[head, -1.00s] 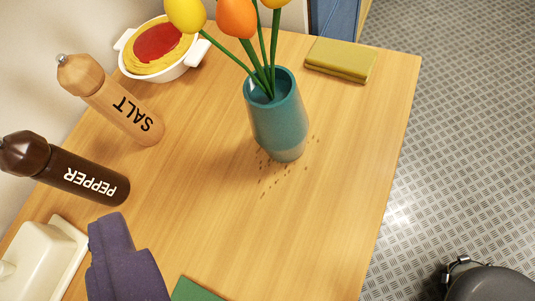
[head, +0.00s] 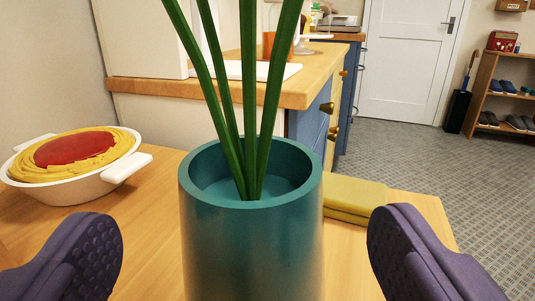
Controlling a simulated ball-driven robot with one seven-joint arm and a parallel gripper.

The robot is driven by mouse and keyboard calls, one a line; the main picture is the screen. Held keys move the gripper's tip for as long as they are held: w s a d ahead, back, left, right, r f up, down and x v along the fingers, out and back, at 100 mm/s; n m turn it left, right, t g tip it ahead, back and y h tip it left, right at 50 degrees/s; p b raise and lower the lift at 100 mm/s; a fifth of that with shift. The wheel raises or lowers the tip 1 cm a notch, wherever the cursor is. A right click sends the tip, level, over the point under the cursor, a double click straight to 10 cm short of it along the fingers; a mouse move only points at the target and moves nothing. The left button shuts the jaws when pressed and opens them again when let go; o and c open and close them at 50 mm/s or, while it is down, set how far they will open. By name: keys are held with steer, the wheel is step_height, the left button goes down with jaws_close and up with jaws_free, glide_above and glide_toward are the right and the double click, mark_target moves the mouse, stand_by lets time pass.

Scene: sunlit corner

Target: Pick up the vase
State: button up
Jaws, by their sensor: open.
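The teal vase (head: 250,245) stands upright on the wooden table, close in front of me, with its lower part cut off by the bottom of the view. Several green stems (head: 246,110) rise out of it; their flowers are above the view. My gripper (head: 245,250) is open, with one purple padded finger on the left and one on the right. The vase is between the two fingers, with a gap on each side, and neither finger appears to touch it.
A white dish of pasta with red sauce (head: 75,160) stands on the table to the left. A folded yellow-green cloth or book (head: 355,200) lies behind the vase on the right. A wooden-topped counter (head: 220,78) is beyond the table; open floor (head: 400,160) lies to the right.

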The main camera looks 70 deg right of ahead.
mark_target(251, 244)
steer(key=x, duration=0.3)
steer(key=shift+d+b, duration=0.35)
jaws_close()
